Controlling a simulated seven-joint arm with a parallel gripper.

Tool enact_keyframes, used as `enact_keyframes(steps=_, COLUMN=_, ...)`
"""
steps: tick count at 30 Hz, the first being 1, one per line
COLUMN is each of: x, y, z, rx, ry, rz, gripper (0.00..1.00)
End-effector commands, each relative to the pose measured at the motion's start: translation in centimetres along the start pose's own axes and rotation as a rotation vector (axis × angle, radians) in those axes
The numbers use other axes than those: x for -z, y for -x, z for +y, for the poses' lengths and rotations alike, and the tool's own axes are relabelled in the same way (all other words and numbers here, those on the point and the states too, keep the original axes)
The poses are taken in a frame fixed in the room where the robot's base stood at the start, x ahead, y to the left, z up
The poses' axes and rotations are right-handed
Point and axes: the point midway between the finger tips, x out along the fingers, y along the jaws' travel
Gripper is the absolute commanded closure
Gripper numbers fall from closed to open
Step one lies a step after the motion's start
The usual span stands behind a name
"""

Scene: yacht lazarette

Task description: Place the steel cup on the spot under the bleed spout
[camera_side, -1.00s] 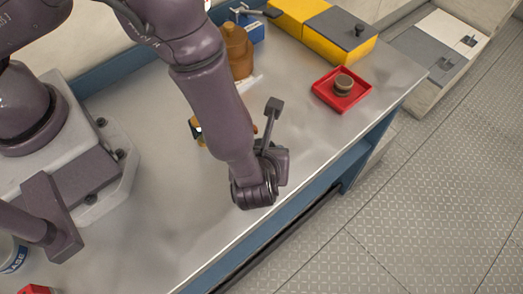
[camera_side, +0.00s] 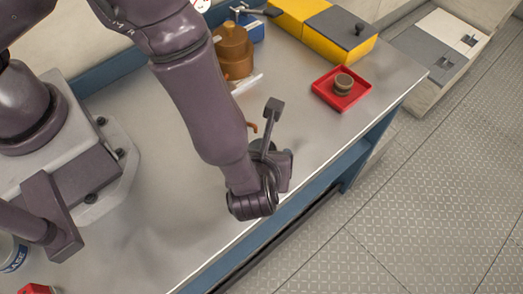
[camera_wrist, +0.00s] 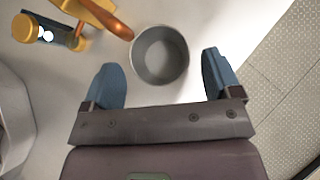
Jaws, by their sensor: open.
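The steel cup (camera_wrist: 160,55) is a grey, round, open-topped cup in the wrist view. It stands upright on the bench, seen from above, and looks empty. My gripper (camera_wrist: 162,78) is open, with its two blue fingers apart on the left and right of the cup's near side. I see no contact. A copper-coloured spout (camera_wrist: 110,19) points toward the cup's upper left rim, beside a yellow part (camera_wrist: 33,29). In the side view, my arm hides the cup and my fingers. The spot under the spout cannot be made out.
A copper-coloured vessel (camera_side: 235,52) stands at the back of the metal bench (camera_side: 160,180). A red tray (camera_side: 325,89) holds a small brown round item (camera_side: 343,82). A yellow box with a grey lid (camera_side: 340,28) is at the back right. The bench's front edge is close to my wrist.

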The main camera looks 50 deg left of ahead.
Motion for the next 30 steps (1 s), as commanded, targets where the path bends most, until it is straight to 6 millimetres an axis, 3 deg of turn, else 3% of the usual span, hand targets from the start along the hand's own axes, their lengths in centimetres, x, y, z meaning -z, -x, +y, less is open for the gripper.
enact_keyframes(steps=6, x=0.0, y=5.0, z=-0.1, rx=0.006, ry=0.0, rz=0.001, gripper=0.16)
enact_keyframes(steps=12, x=0.0, y=8.0, z=-0.1, rx=0.003, ry=0.0, rz=0.0, gripper=0.16)
enact_keyframes(steps=24, x=-0.2, y=8.9, z=0.0, rx=-0.001, ry=0.006, rz=0.001, gripper=0.16)
enact_keyframes(steps=27, x=-1.9, y=9.0, z=-0.1, rx=-0.02, ry=0.069, rz=0.014, gripper=0.16)
enact_keyframes(steps=30, x=-6.1, y=9.2, z=0.3, rx=-0.07, ry=0.229, rz=0.048, gripper=0.16)
